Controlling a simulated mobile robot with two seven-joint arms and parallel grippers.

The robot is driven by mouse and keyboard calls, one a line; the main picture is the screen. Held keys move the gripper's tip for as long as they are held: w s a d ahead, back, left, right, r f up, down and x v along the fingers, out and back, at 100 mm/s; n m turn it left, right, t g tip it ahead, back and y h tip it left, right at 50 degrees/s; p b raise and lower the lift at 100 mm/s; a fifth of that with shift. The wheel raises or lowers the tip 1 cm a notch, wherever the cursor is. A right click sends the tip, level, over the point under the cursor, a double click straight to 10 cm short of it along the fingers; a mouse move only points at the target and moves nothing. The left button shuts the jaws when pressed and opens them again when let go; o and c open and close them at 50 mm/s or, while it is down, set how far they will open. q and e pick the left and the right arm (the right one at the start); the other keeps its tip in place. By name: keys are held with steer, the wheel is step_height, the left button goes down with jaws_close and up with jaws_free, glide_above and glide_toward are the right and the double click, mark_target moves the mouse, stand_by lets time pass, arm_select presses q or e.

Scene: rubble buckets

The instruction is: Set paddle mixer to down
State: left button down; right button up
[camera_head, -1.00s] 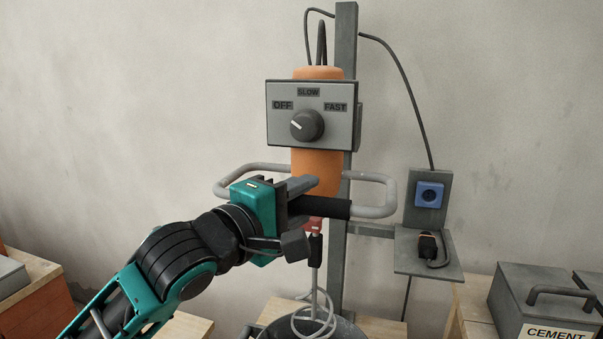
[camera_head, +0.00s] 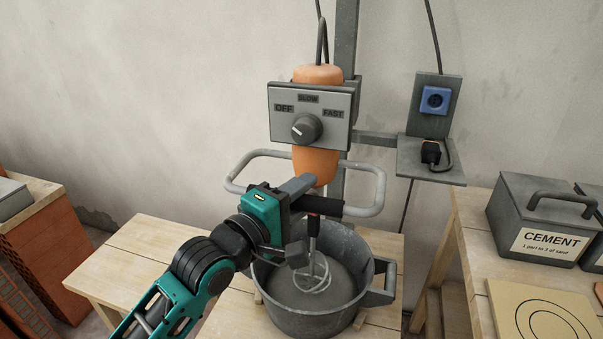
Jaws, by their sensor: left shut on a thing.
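The paddle mixer has an orange body (camera_head: 316,163), a grey control box (camera_head: 310,116) and a looped grey handle frame (camera_head: 365,190). The dial (camera_head: 306,129) points towards OFF. The mixer hangs upright on a grey post (camera_head: 345,45). Its wire paddle (camera_head: 313,272) is inside the dark grey bucket (camera_head: 378,285), at the grey contents; I cannot tell how deep it sits. My left gripper (camera_head: 300,203) is shut on the dark grip of the mixer's handle (camera_head: 330,207), in front of the body. My right gripper is not in view.
The bucket stands on a wooden table (camera_head: 150,250). To the right, a bracket holds a blue socket (camera_head: 434,99) and a black plug (camera_head: 430,152). A grey CEMENT box (camera_head: 540,205) and a board with circles (camera_head: 545,312) are at the right. Bricks (camera_head: 40,240) stand at the left.

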arm_select(q)
step_height(320, 180, down, 7)
steer(key=b, duration=0.2)
steer(key=shift+f, duration=0.2)
steer(key=shift+s+f, duration=0.1)
steer(key=c, duration=0.9)
jaws_free()
steer(key=shift+o, duration=0.3)
steer(key=shift+a+r, duration=0.1)
steer(key=shift+r, duration=0.1)
steer(key=p+v, duration=0.1)
steer(key=v, duration=1.1)
steer(key=shift+s+a+p, duration=0.25)
steer(key=shift+p, duration=0.15)
